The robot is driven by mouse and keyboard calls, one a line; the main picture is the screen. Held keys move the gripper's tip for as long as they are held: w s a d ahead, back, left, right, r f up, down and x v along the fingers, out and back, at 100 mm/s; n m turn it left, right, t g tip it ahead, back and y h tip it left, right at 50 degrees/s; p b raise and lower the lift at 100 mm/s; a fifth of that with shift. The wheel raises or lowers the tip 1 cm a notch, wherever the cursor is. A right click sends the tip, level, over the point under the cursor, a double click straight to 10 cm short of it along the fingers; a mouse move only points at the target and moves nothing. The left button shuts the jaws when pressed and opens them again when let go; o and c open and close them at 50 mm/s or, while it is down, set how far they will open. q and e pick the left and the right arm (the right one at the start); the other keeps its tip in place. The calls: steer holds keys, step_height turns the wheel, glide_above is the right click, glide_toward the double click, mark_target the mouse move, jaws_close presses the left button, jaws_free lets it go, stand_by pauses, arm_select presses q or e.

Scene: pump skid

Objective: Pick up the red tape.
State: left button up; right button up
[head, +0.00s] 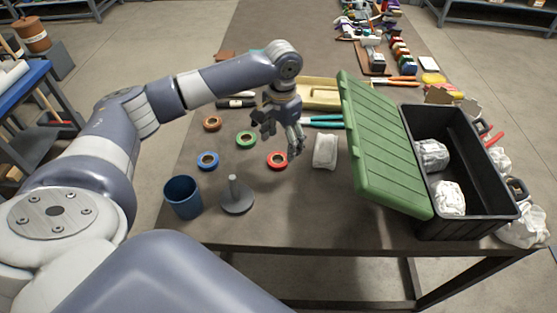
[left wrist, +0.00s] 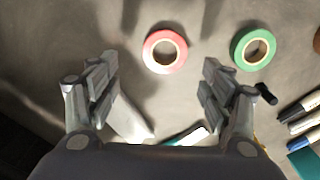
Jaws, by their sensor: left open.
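The red tape (head: 277,160) is a flat ring on the brown table in the head view. In the left wrist view the red tape (left wrist: 165,51) lies at the top middle, just beyond and between the fingertips. My left gripper (head: 280,143) is open and empty above the table, close over the red tape. Its two fingers (left wrist: 160,75) are spread wide in the left wrist view. My right gripper is not seen.
Green tape (head: 246,139), blue tape (head: 208,160) and orange tape (head: 212,123) lie to the left. A grey peg stand (head: 236,196) and a blue cup (head: 183,197) stand in front.

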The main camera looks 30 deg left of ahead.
mark_target(279, 163)
arm_select(q)
steer(key=shift+a+f+p, duration=0.2)
steer(key=shift+f, duration=1.4)
steer(key=shift+a+f+p, duration=0.15)
steer(key=shift+f, duration=1.4)
steer(key=c, duration=1)
